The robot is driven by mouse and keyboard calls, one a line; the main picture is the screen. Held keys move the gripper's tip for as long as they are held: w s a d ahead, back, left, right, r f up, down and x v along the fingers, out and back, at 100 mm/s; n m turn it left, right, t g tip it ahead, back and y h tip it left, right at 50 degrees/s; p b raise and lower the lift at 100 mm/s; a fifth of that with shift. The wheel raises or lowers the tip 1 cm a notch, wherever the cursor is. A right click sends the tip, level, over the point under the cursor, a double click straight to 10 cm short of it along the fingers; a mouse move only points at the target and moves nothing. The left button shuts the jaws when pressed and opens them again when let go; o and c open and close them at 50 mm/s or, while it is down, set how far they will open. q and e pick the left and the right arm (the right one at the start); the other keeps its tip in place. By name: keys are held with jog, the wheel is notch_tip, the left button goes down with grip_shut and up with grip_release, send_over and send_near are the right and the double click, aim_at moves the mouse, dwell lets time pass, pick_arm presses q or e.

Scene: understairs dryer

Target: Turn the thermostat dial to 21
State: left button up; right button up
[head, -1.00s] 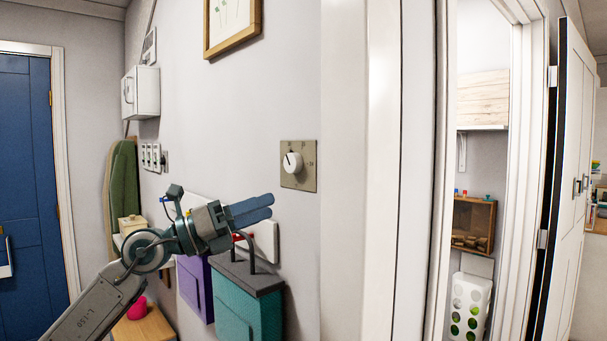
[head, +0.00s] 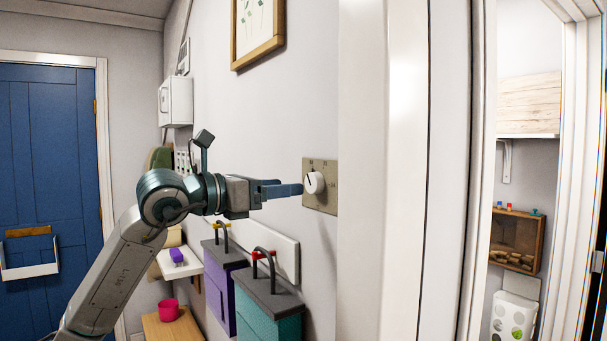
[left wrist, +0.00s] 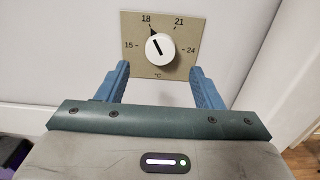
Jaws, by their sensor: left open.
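The thermostat is a beige square plate (head: 325,205) on the white wall, with a round white dial (head: 314,182). In the left wrist view the plate (left wrist: 180,22) carries the marks 15, 18, 21 and 24, and a black line on the dial (left wrist: 160,48) points up and left, close to 18. My left gripper (head: 300,189) is open, its blue fingers pointing at the dial. In the left wrist view the fingertips (left wrist: 160,70) stand apart, left and right below the dial, with nothing between them. I cannot tell whether a fingertip touches the plate. My right gripper is not in view.
A white rail (head: 285,257) on the wall below holds a purple bag (head: 222,290) and a teal bag (head: 265,320). A white door frame (head: 362,150) stands right of the thermostat. A picture frame (head: 257,30) hangs above. The wall around the dial is clear.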

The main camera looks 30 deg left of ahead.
aim_at(310, 185)
pick_arm(q)
jog(key=p+x, duration=0.2)
jog(key=x, duration=0.2)
jog(key=shift+r, duration=0.1)
jog(key=shift+p+x, duration=0.45)
jog(key=shift+x, duration=0.35)
jog(key=c, duration=1)
